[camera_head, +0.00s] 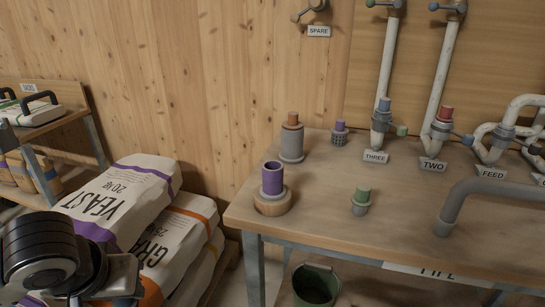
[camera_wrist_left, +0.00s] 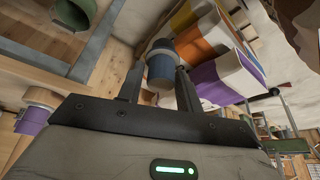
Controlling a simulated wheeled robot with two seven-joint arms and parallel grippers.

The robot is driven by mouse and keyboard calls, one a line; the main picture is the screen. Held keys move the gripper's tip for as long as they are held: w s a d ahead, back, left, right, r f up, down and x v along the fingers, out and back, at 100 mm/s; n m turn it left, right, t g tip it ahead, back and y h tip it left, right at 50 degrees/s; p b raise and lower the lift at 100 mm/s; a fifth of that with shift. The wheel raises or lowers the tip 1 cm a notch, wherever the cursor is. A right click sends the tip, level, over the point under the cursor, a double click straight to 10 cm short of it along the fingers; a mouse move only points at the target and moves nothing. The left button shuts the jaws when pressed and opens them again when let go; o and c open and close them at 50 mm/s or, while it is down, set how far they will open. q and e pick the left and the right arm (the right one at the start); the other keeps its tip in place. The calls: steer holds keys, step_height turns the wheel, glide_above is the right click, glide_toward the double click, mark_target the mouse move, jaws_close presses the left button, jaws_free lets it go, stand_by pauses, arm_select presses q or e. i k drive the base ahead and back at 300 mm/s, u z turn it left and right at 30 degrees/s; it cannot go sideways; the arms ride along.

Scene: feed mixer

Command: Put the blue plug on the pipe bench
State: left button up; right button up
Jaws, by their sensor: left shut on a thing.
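The blue plug (camera_wrist_left: 160,68) shows in the left wrist view, with a grey collar around it. My left gripper (camera_wrist_left: 158,84) is shut on it, one dark finger on each side. In the head view my left arm is at the lower left, in front of the sacks; its fingertips and the held plug cannot be made out there. The pipe bench (camera_head: 325,222) is the wooden table at the right, with a partly visible sign on its front edge. The held plug is apart from the bench top. My right gripper is in neither view.
The bench holds a purple cylinder on a wooden ring (camera_head: 272,180), an orange-topped fitting (camera_head: 292,140), a small purple-topped fitting (camera_head: 339,133), a green plug (camera_head: 361,200) and pipes. A grey bent pipe (camera_head: 470,195) crosses the right. Sacks (camera_head: 120,195) lie left; a green bucket (camera_head: 316,285) stands below.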

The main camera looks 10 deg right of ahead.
mark_target(342, 186)
steer(key=i, duration=0.25)
steer(key=z, duration=0.85)
